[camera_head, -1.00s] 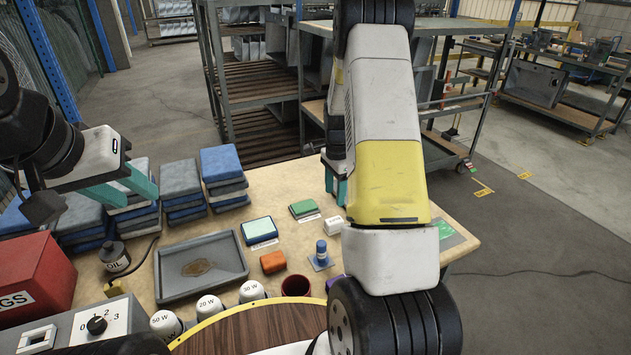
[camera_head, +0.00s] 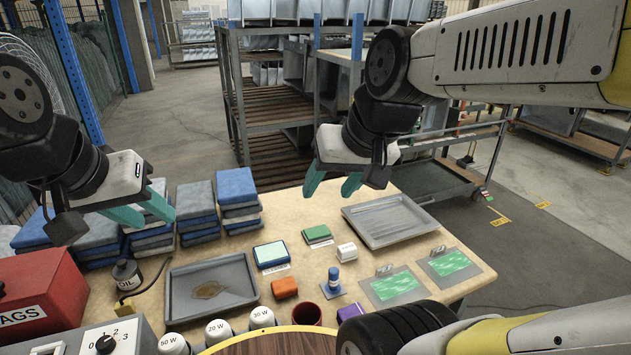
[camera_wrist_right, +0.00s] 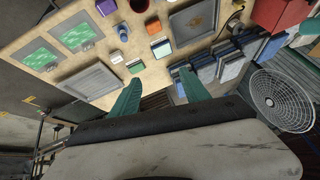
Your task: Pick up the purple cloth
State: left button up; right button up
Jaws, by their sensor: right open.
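I see no cloth that is clearly purple. Folded cloths in grey and blue stand in stacks on the left of the table: a blue-topped stack (camera_head: 238,196), a grey stack (camera_head: 197,212) and another grey-blue stack (camera_head: 150,234). My right gripper (camera_head: 333,184) is open and empty, above the table's back edge, to the right of the stacks. Its spread teal fingers also show in the right wrist view (camera_wrist_right: 160,95), with the stacks (camera_wrist_right: 222,62) beyond them to the right. My left gripper (camera_head: 143,209) is open and empty, over the left stacks, partly covering them.
A grey tray with a brown stain (camera_head: 210,289) and an empty grey tray (camera_head: 388,220) lie on the table (camera_head: 300,262). A red box (camera_head: 42,294) stands at left.

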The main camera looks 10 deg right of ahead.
aim_at(355, 309)
jog(key=z, duration=1.05)
